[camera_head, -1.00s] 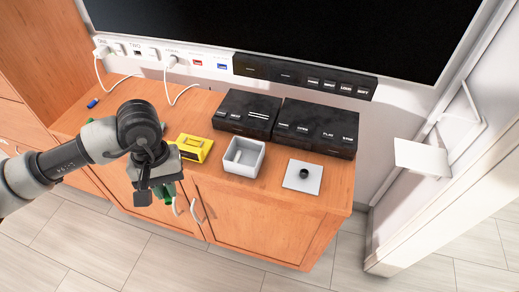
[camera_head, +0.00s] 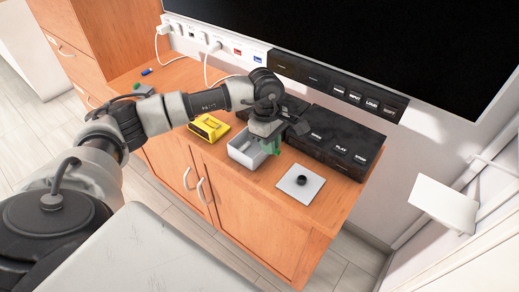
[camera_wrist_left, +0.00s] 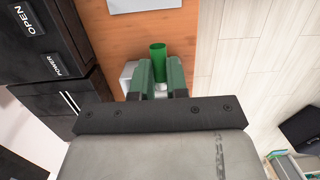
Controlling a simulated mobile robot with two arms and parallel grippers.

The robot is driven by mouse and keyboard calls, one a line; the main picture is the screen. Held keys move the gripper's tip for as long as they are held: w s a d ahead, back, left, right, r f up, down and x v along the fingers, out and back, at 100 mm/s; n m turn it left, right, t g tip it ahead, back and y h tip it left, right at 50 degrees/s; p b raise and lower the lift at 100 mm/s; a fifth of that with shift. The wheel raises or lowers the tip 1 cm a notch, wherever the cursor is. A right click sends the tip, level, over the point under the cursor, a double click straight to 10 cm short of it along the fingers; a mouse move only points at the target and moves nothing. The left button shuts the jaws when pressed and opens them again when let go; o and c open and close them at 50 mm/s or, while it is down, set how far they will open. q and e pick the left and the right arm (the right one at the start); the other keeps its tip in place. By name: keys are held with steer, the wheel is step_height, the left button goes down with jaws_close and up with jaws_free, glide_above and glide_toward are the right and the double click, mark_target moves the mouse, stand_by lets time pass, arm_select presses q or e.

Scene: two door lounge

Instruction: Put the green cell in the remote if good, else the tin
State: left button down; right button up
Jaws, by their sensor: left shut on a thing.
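My left gripper (camera_head: 270,146) is shut on the green cell (camera_wrist_left: 158,52) in the left wrist view. The cell's green end sticks out beyond the fingers. In the head view the gripper hangs by the right side of a light grey open box (camera_head: 240,157), which may be the tin. The gripper partly hides that box, and I cannot tell whether the cell is over it. A small grey item (camera_head: 143,89) with a green patch lies at the cabinet's left; I cannot tell if it is the remote. My right gripper is out of view.
A yellow device (camera_head: 208,127) stands left of the box. A white plate with a black ring (camera_head: 300,182) lies to its right. Black units (camera_head: 338,147) stand behind along the wall. A small blue item (camera_head: 147,71) lies at the far left of the cabinet top.

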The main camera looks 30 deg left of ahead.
arm_select(q)
glide_above(255, 155)
steer(key=f, duration=0.3)
steer(key=shift+d+f, duration=0.35)
steer(key=shift+a+f, duration=0.1)
steer(key=shift+a, duration=0.05)
steer(key=shift+s+f, duration=0.15)
steer(key=shift+f, duration=0.15)
steer(key=f+p, duration=0.1)
steer(key=f, duration=0.2)
steer(key=shift+s+f, duration=0.2)
steer(key=shift+w+a+f, duration=0.15)
steer(key=shift+w+f, duration=0.1)
steer(key=shift+w, duration=0.05)
steer(key=c, duration=1.1)
jaws_free()
steer(key=shift+r, duration=0.15)
